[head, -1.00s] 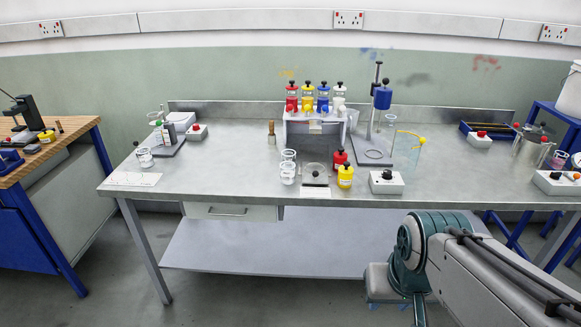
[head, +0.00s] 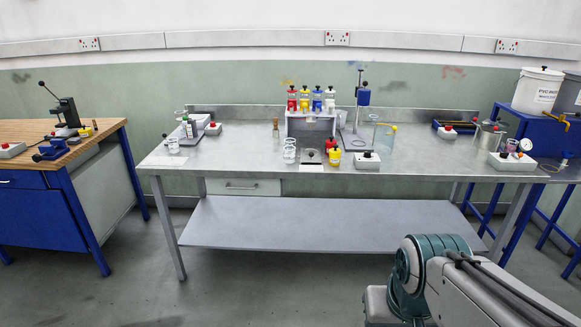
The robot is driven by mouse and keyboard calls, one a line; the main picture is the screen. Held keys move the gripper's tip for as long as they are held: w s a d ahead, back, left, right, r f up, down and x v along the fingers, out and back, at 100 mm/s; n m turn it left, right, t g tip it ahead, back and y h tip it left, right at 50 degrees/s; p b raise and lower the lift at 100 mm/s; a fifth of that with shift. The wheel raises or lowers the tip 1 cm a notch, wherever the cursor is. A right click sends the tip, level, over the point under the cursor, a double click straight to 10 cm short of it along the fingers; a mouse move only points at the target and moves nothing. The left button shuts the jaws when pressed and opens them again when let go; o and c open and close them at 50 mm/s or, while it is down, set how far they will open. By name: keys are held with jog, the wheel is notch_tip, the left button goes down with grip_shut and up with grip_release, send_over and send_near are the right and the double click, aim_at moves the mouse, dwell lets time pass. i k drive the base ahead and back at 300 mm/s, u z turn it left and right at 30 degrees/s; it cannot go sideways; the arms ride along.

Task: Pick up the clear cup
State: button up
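Two clear cups stand close together at the middle of the steel table (head: 240,165), the nearer cup (head: 289,157) in front of the farther one (head: 290,142). Another clear cup (head: 173,146) stands at the table's left end, by a white sheet. I cannot tell which of these the task means. My arm shows at the lower right, well in front of the table and apart from the cups. My gripper is not in view.
A lower shelf (head: 320,222) is bare. Floor in front is clear.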

aim_at(289, 151)
jog(key=z, duration=0.6)
jog(key=i, duration=1.9)
jog(key=u, duration=0.9)
jog(key=i, duration=0.8)
jog(key=u, duration=1.3)
jog(key=i, duration=0.25)
jog(key=u, duration=0.15)
